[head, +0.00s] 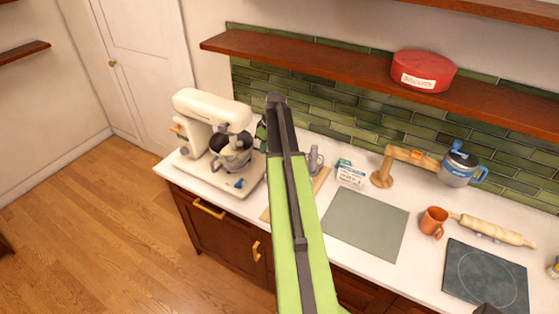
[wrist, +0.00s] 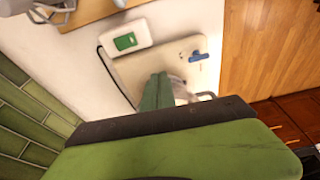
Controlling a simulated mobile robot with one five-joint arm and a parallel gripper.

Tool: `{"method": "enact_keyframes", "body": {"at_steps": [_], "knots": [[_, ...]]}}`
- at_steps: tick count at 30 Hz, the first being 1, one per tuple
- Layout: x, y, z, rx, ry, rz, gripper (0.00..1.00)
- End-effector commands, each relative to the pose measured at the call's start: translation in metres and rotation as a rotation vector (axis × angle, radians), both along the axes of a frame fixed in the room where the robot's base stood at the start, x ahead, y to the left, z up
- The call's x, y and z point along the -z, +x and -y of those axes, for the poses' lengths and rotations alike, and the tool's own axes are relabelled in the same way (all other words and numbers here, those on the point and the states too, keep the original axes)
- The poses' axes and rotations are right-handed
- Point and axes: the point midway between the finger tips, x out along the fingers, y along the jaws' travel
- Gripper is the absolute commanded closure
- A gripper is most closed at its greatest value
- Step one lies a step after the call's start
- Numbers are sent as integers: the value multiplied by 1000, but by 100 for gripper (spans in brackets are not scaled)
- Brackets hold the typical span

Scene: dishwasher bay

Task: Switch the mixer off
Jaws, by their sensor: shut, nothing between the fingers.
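The cream stand mixer (head: 206,112) stands at the left end of the white counter, with a metal bowl (head: 232,152) under its head. A small blue lever (head: 239,183) sits on its base. In the wrist view the mixer's base (wrist: 150,72) and blue lever (wrist: 198,56) show beyond my gripper (wrist: 160,76). My gripper is shut and empty, its fingers over the base in that view; I cannot tell the height or any touch. A white box with a green patch (wrist: 125,42) lies beside the base with a dark cord near it. My arm hides part of the counter in the head view.
A wooden shelf (head: 330,68) with a red tin (head: 422,72) hangs above. Floor at left is clear.

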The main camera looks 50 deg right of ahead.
Motion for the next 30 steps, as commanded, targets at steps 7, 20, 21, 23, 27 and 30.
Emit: {"method": "enact_keyframes", "body": {"at_steps": [7, 20, 21, 23, 27, 30], "knots": [[-2, -31, 87, -30, -28, 40, 100], [5, -29, 85, -33, -28, 39, 100], [10, -28, 85, -33, -28, 39, 100], [17, -26, 85, -33, -28, 39, 100], [43, -20, 85, -33, -28, 39, 100], [65, -14, 84, -34, -29, 38, 100]]}}
